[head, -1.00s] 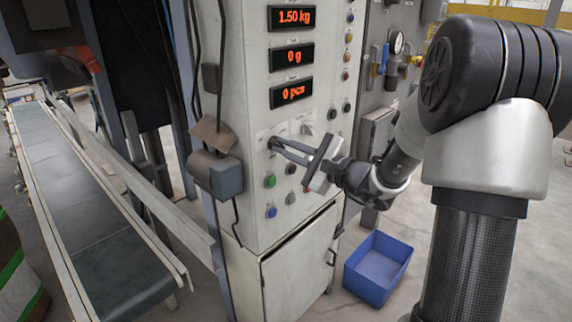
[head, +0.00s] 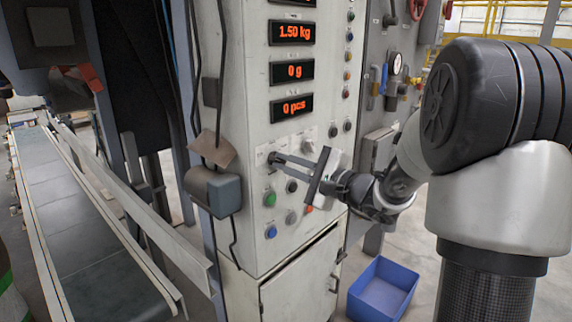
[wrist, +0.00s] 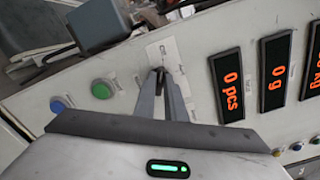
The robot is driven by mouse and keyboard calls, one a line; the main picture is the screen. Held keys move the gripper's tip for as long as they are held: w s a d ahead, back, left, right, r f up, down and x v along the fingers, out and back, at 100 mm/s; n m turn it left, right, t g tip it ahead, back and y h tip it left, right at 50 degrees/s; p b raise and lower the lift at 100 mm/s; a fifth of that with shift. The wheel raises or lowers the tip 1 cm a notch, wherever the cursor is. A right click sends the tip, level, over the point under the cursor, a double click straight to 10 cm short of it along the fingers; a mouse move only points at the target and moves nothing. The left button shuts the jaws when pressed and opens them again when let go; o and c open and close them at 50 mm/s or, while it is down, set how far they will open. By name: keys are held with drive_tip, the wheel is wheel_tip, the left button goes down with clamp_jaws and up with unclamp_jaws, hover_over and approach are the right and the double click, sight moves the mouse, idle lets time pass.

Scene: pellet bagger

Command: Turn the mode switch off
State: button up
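The mode switch appears to be the small dark knob (head: 272,157) on a pale label plate on the cabinet's front panel. It also shows in the wrist view (wrist: 160,70), with small lettering beside it that is too blurred to read surely. My gripper (head: 276,158) reaches it from the right. In the wrist view the two grey fingers (wrist: 161,80) come close together at the tips, one on each side of the knob, and look closed on it. The fingertips hide much of the knob, so its setting is unclear.
A green button (head: 269,198), a blue button (head: 271,231) and other knobs sit close below. Another selector (head: 307,146) is to the upper right. A grey box (head: 222,194) juts out at the left. Red displays (head: 293,71) are above. A blue bin (head: 383,289) stands on the floor.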

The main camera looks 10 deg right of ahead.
drive_tip(key=o, duration=0.4)
drive_tip(key=p+v, duration=0.1)
drive_tip(key=v, duration=1.6)
drive_tip(key=shift+s+d, duration=0.15)
drive_tip(key=shift+s, duration=0.05)
